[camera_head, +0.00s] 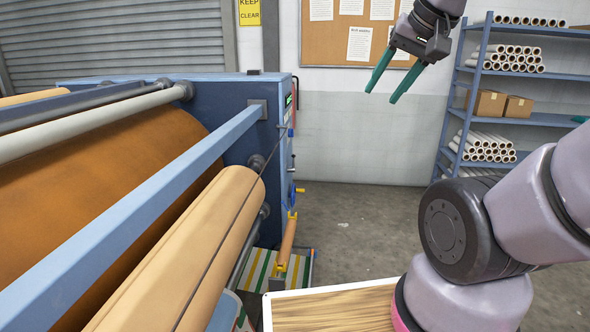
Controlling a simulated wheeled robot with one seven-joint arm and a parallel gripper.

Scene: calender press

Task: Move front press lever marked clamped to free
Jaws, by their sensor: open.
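The calender press (262,150) fills the left side, with a large brown roll (150,150) and a blue end frame. I cannot tell which of these is the front press lever, and no clamped or free marking is legible. My gripper (381,96) is open and empty, with green fingers pointing down-left. It is raised to the right of the end frame, apart from it.
A blue rail (140,212) and a tan roll (190,250) run along the press's near side. A wood-topped surface (335,308) is at the bottom. A blue shelf (540,122) with white tubes and cardboard boxes stands at right. The grey floor between press and shelf is mostly clear.

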